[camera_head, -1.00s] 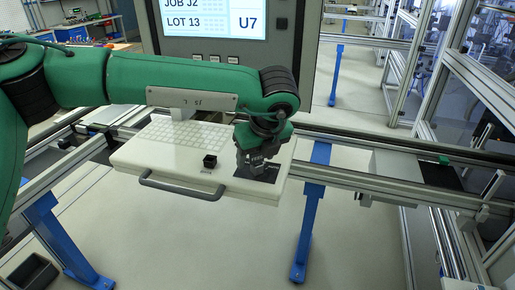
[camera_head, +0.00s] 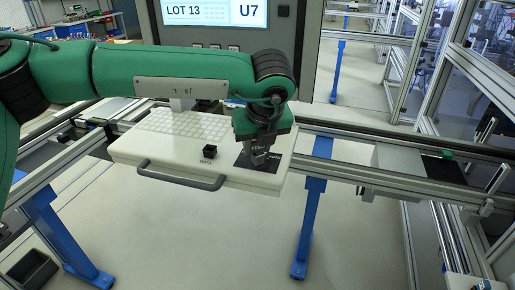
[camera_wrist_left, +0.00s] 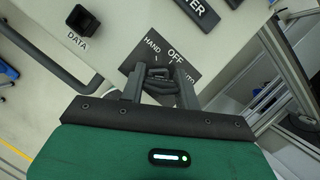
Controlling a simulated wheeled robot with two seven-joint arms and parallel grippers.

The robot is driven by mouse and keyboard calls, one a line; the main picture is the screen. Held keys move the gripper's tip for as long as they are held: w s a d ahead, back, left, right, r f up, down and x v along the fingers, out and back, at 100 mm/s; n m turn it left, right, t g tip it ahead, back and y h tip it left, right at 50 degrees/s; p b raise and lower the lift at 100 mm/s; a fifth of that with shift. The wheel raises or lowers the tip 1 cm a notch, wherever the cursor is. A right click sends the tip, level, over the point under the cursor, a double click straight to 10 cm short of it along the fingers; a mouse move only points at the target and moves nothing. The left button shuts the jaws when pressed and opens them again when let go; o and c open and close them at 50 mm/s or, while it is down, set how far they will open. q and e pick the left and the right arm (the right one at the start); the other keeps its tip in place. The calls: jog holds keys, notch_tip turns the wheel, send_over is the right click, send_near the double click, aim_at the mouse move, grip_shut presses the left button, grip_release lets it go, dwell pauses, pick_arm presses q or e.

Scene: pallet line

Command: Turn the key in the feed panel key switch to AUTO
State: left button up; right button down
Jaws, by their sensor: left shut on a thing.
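The feed panel key switch has a dark square plate (camera_wrist_left: 185,60) with white HAND and OFF labels and a third label mostly covered by a finger. The plate (camera_head: 270,165) is on the right part of the white console (camera_head: 150,158). My left gripper (camera_head: 259,158) reaches down to it from above. In the left wrist view, its two fingers (camera_wrist_left: 160,84) are shut on a grey key (camera_wrist_left: 159,73) at the plate's middle. The fingers hide part of the key, and I cannot tell which label it points to. My right gripper is not in view.
A small black DATA socket (camera_head: 209,151) stands left of the plate on the console. A dark handle (camera_head: 180,178) runs along the front edge. A screen (camera_head: 222,12) stands behind. Rails (camera_head: 395,177) pass to the right, and a black bin (camera_head: 33,270) is at lower left.

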pick_arm(q)
jog(key=shift+f+m+h+b, duration=0.1)
jog(key=shift+m+h+b, duration=0.5)
jog(key=shift+m+b, duration=0.9)
jog(key=m+h+b, duration=0.1)
jog(key=m+b, duration=0.1)
jog(key=m, duration=0.1)
jog(key=shift+m+h, duration=0.4)
jog(key=shift+m, duration=0.5)
